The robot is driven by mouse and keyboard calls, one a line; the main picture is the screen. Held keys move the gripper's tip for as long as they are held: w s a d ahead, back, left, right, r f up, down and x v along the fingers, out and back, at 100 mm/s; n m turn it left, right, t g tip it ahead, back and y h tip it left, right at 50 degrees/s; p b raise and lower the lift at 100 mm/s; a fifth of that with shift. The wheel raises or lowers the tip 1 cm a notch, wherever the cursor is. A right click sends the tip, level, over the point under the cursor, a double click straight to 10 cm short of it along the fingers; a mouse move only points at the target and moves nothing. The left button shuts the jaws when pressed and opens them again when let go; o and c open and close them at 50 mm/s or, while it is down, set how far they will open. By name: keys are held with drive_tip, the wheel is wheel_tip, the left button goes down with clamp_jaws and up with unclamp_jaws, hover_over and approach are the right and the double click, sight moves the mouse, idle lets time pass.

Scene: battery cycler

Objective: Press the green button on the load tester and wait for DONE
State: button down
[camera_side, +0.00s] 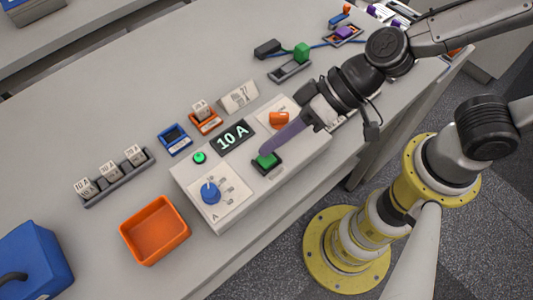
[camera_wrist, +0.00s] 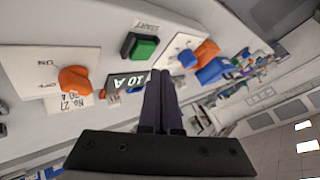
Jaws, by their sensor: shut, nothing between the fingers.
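The load tester (camera_side: 238,208) is a pale box on the bench. Its dark display (camera_side: 233,136) reads "10 A" in the side view and shows upside down in the wrist view (camera_wrist: 127,80). The green button (camera_side: 266,160) sits in a dark square frame; it also shows in the wrist view (camera_wrist: 144,47). My gripper (camera_side: 266,150) is shut and empty, its dark purple fingers slanting down to the button's upper edge in the side view. In the wrist view the fingertips (camera_wrist: 161,73) appear apart from the button. I cannot tell whether they touch it.
The tester carries a blue dial (camera_side: 210,193), an orange knob (camera_side: 279,119) and a small bright green lamp (camera_side: 199,157). An orange tray (camera_side: 156,230) stands to its left. A rack of labelled weight-like blocks (camera_side: 113,177) and a blue device (camera_side: 175,139) stand nearby.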

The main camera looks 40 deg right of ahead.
sight(273, 157)
drive_tip(key=shift+r, duration=1.95)
drive_tip(key=shift+w, duration=0.1)
drive_tip(key=w+d+r+m+t+h, duration=0.1)
drive_tip(key=w+d+r+t, duration=0.1)
drive_tip(key=d+r, duration=0.4)
drive_tip(key=w+d+r+m+t+h, duration=0.15)
drive_tip(key=d+r, duration=0.25)
drive_tip(key=d, duration=0.5)
drive_tip(key=s+d+f+m+g+h, duration=0.1)
drive_tip(key=s+d+f+h, duration=0.1)
drive_tip(key=s+d, duration=0.3)
drive_tip(key=s+d+f+h, duration=0.1)
drive_tip(key=s+d+h, duration=0.3)
drive_tip(key=d, duration=0.4)
drive_tip(key=shift+s+d+f+m+g, duration=0.3)
drive_tip(key=shift+s+f+m+g, duration=0.1)
drive_tip(key=shift+s, duration=0.25)
idle(0.4)
